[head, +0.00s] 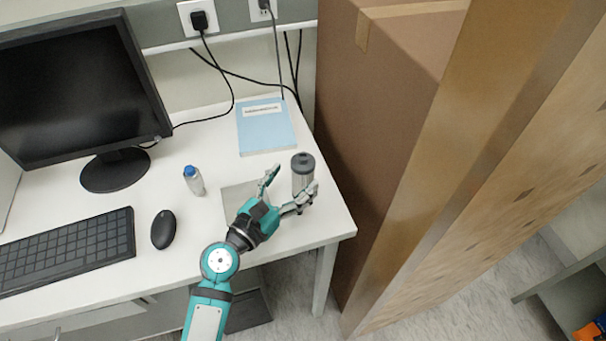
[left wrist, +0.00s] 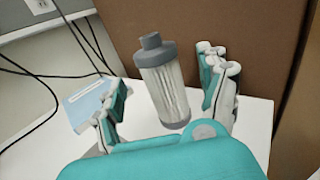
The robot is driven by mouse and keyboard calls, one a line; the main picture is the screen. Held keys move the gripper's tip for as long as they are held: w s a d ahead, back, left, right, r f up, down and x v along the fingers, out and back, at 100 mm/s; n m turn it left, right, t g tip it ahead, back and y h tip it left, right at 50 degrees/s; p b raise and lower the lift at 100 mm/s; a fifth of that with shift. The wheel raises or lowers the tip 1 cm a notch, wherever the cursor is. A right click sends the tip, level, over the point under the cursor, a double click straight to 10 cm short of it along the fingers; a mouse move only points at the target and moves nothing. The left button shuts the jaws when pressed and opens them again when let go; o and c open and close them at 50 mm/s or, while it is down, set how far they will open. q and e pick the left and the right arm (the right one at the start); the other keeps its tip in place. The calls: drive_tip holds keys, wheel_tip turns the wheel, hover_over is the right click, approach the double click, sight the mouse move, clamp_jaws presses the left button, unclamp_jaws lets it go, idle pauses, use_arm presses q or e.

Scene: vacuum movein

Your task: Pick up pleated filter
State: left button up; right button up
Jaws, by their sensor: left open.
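The pleated filter (head: 302,174) is a clear cylinder with a grey cap, standing upright near the right end of the white desk. It also shows in the left wrist view (left wrist: 163,85), with white pleats inside and a grey base. My left gripper (head: 291,183) is open, with its fingers reaching toward the filter from the left and front. In the left wrist view the filter stands between the two spread fingers (left wrist: 165,92), and no contact shows. The filter's lower part is partly hidden by a finger in the head view. My right gripper is not in view.
A large brown cardboard box (head: 385,110) stands close to the right of the desk (head: 225,282). A blue book (head: 265,126) lies behind the filter. A small blue-capped bottle (head: 194,180), a mouse (head: 163,229), a keyboard (head: 67,251) and a monitor (head: 80,85) are to the left.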

sight(296, 176)
use_arm(q)
drive_tip(key=p+x, duration=0.1)
drive_tip(key=x, duration=0.4)
drive_tip(key=shift+a, duration=0.1)
drive_tip(key=shift+s, duration=0.15)
drive_tip(key=shift+c, duration=0.9)
drive_tip(key=c, duration=1.2)
